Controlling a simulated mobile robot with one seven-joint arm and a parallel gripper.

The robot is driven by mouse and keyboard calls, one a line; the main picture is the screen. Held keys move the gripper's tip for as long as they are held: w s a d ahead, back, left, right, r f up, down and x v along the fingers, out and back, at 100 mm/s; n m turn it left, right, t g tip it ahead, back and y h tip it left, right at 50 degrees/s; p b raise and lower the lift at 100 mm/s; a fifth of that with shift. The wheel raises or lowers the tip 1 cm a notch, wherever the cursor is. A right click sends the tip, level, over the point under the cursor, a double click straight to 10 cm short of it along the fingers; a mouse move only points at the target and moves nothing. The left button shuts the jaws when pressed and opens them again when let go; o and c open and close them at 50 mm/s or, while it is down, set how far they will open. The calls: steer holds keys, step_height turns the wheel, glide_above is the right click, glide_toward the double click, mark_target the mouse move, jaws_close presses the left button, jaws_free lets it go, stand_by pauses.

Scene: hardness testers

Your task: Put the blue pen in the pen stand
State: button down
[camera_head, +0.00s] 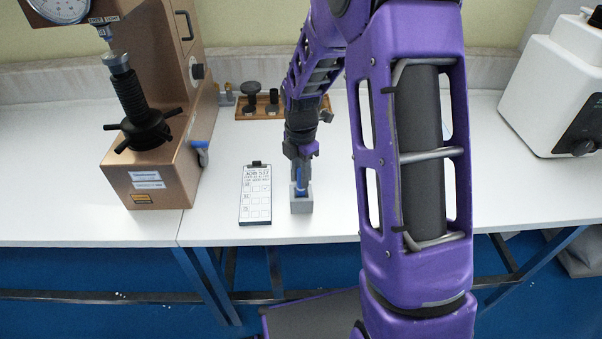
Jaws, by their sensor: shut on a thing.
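The blue pen (299,177) is upright in my gripper (301,161), which is shut on its upper part. The pen stand (301,206) is a small grey block on the white table, right of a clipboard. The pen's lower end is at the stand's top. I cannot tell whether its tip is inside the opening or just behind it. My gripper is directly above the stand, and my purple arm reaches down from behind it.
The clipboard (256,194) lies just left of the stand. A brown hardness tester (160,150) stands at the left. A wooden rack (262,110) with dark parts is behind, near the wall. A white machine (555,85) stands at the right. The table's front edge is close to the stand.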

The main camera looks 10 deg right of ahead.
steer(key=shift+f+b, duration=0.8)
steer(key=shift+f, duration=0.55)
steer(key=c, duration=0.6)
jaws_free()
step_height(320, 180, up, 18)
steer(key=shift+f+p, duration=0.25)
steer(key=shift+p, duration=0.85)
